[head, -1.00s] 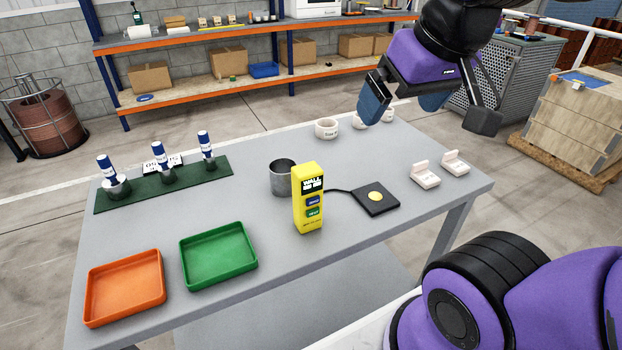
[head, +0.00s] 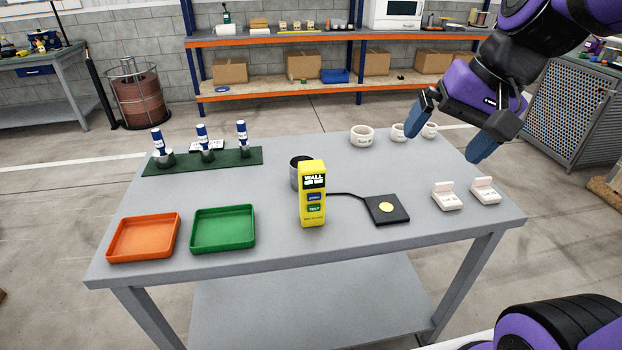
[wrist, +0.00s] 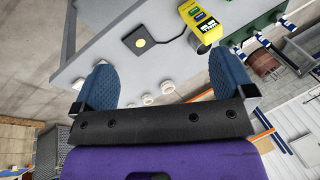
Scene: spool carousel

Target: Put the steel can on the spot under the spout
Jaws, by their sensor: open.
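The steel can (head: 294,172) stands upright on the grey table, largely hidden behind the yellow box (head: 313,195) in the head view. I cannot clearly make out a spout or the spot under it. A black pad with a yellow disc (head: 386,208) lies right of the box, joined to it by a cable. My gripper (head: 448,137) is open and empty, above the table's right side and well right of the can. In the wrist view its two blue fingers (wrist: 160,62) are spread wide, with the pad (wrist: 140,40) and the yellow box beyond them.
Several blue-and-white bottles (head: 203,135) stand on a green mat (head: 228,160) at back left. Orange (head: 143,238) and green (head: 222,229) trays lie at front left. White cups (head: 362,135) stand at the back, white blocks (head: 447,197) at right.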

